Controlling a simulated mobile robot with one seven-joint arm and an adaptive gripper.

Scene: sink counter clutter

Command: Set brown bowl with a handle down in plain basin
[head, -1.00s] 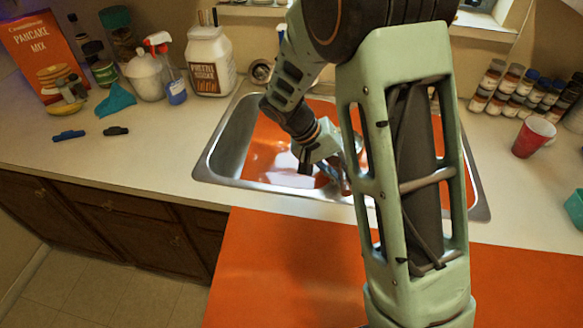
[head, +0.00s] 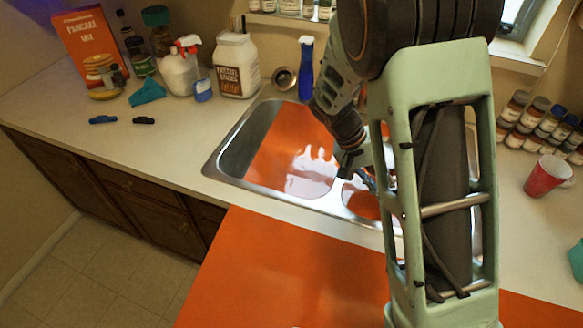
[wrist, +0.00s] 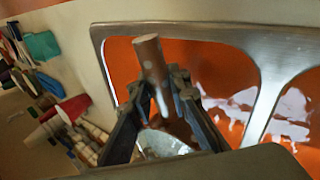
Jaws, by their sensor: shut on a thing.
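My gripper (wrist: 163,95) is shut on the brown bowl's handle (wrist: 150,60) in the wrist view. The handle is a smooth brown rod pointing up between the fingers. A grey, shiny part below the fingers looks like the bowl, mostly hidden by my gripper. The sink has two orange-looking basins with metal rims. In the head view, the left basin (head: 270,150) is largely open to view, and the right basin (head: 360,203) is mostly behind my arm. My gripper is over the right basin; its height above the floor is unclear.
A metal divider (wrist: 268,95) separates the basins. Behind the sink stand a blue bottle (head: 306,70) and a white jug (head: 236,65).

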